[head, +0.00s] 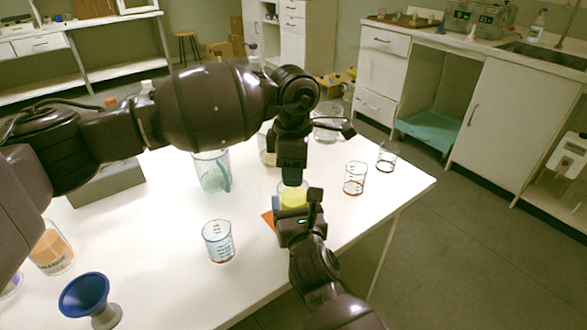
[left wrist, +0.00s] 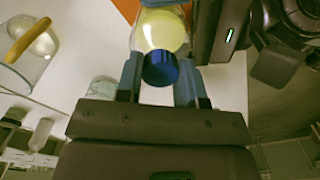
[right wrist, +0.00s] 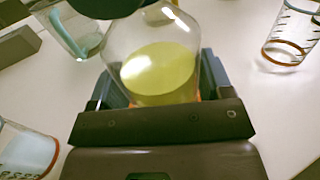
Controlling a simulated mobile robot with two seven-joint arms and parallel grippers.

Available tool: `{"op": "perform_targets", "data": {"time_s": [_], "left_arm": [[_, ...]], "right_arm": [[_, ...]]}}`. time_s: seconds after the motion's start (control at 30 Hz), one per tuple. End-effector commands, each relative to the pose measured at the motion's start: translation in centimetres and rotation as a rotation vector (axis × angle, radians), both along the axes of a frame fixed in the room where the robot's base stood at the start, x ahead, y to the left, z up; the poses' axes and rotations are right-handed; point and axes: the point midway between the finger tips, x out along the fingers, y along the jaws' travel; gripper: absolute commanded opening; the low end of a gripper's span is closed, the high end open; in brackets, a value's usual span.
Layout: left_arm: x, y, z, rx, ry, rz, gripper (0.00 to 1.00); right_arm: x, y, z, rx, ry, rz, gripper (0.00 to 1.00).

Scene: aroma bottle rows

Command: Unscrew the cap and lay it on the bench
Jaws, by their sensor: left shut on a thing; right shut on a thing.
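A clear round bottle with yellow liquid (head: 292,198) stands near the right edge of the bench (head: 170,260). My right gripper (head: 297,208) is shut around its body from the front; the bottle also fills the right wrist view (right wrist: 152,72). My left gripper (head: 293,178) points down over the bottle's top. In the left wrist view, the blue cap (left wrist: 160,68) sits between its fingers, in line with the bottle's neck. I cannot tell whether the cap is loose. The cap is hidden in the head view.
An orange mat (head: 268,219) shows beside the bottle. A beaker (head: 218,241) stands to the left, a larger glass vessel (head: 211,172) behind it, and two small beakers (head: 354,178) (head: 387,157) to the right. A blue funnel (head: 85,294) is at front left. Bare bench lies left of the mat.

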Motion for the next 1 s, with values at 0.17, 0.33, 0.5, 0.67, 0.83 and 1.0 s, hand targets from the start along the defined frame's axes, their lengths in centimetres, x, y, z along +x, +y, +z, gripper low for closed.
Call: {"op": "perform_targets", "data": {"time_s": [0.17,0.33,0.5,0.67,0.83,1.0], "left_arm": [[-0.06,0.02,-0.04,0.002,0.002,0.259,0.07],[-0.06,0.01,0.00,0.002,0.002,0.508,0.07],[-0.06,-0.03,0.03,0.001,0.002,0.758,0.07],[-0.05,-0.04,0.03,0.002,0.002,0.994,0.07],[-0.05,-0.03,0.02,0.002,0.002,1.244,0.07],[-0.04,-0.05,0.05,0.002,0.002,1.495,0.07]], "right_arm": [[0.04,-0.09,-0.01,0.001,0.001,-0.002,0.07],[0.04,-0.09,-0.01,0.001,0.001,-0.002,0.07],[0.04,-0.10,-0.01,0.001,0.001,-0.002,0.07],[0.04,-0.09,-0.01,0.001,0.001,-0.002,0.07],[0.04,-0.09,-0.01,0.001,0.001,-0.002,0.07],[0.04,-0.09,-0.01,0.000,0.001,-0.002,0.07]]}}
